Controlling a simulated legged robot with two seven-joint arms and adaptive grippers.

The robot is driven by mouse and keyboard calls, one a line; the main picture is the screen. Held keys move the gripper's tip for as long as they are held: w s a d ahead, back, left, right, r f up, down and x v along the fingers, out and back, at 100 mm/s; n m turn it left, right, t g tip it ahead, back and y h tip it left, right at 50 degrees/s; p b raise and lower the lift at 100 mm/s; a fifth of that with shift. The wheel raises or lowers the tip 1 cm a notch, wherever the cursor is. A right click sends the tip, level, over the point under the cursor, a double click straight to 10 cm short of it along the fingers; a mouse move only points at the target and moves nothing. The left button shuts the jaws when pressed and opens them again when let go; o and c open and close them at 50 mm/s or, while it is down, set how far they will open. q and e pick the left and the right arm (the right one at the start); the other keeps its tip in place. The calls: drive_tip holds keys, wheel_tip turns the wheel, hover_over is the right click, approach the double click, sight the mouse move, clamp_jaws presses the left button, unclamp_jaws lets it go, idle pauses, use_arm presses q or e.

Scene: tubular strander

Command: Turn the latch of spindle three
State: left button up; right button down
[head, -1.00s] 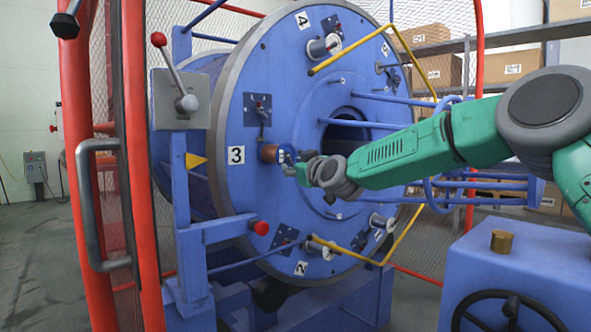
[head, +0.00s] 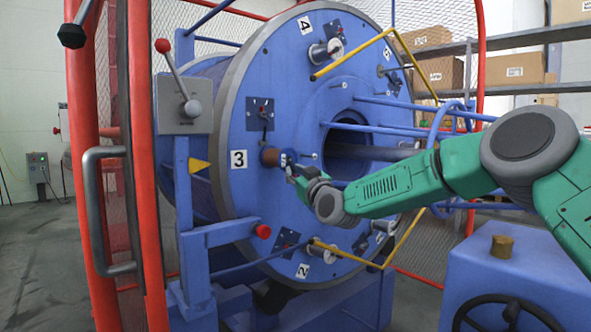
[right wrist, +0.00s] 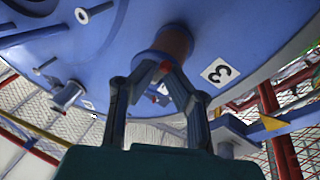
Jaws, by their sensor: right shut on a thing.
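The blue disc (head: 232,130) stands upright with several spindles around its face. Spindle three (head: 270,157) is a short copper-brown cylinder beside the white "3" label (head: 238,160). My right gripper (head: 290,168) is at its outer end, coming from the right. In the right wrist view the two fingers (right wrist: 165,72) close together at the end of the copper cylinder (right wrist: 172,42). They are shut on the latch at the spindle's tip; a small red bit (right wrist: 163,90) shows between them. The latch is mostly hidden by the fingers, so its angle is unclear. My left gripper is not in view.
A plate with a small lever (head: 262,112) sits above spindle three. Blue bars (head: 400,130) and a yellow bent rod (head: 405,232) stick out around my right arm. A red-knobbed lever (head: 172,62) and red guard frame (head: 140,150) stand left. A handwheel (head: 510,312) is front right.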

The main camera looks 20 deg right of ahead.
drive_tip(key=shift+w+d+f+m+t, duration=0.2)
drive_tip(key=shift+f+m+t, duration=0.1)
drive_tip(key=shift+f+t, duration=0.35)
drive_tip(key=shift+r, duration=0.1)
drive_tip(key=c, duration=1.6)
unclamp_jaws()
drive_tip(key=v, duration=1.2)
drive_tip(key=shift+w+d, duration=0.1)
drive_tip(key=shift+d, duration=0.05)
